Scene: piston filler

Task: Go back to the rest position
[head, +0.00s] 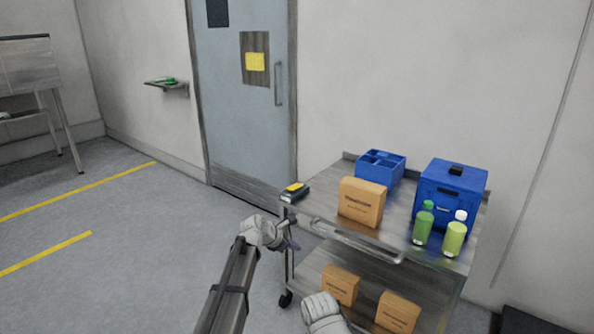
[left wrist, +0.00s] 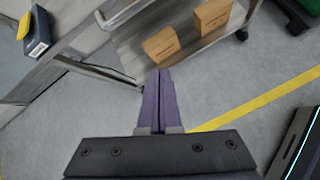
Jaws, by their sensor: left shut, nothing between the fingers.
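My left gripper (head: 292,243) is at the near left corner of the metal cart, low beside its edge, in the head view. In the left wrist view its two purple fingers (left wrist: 159,76) lie together, shut and empty, pointing toward the cart's lower shelf. A white joint of my other arm shows at the bottom of the head view, but my right gripper is not in view.
The cart (head: 322,207) holds a cardboard box (head: 362,201), a blue divided bin (head: 381,166), a blue case (head: 451,194), two green bottles (head: 424,223) and a dark yellow-topped device (head: 294,191). Boxes (head: 340,285) sit on its lower shelf. Floor at left is clear.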

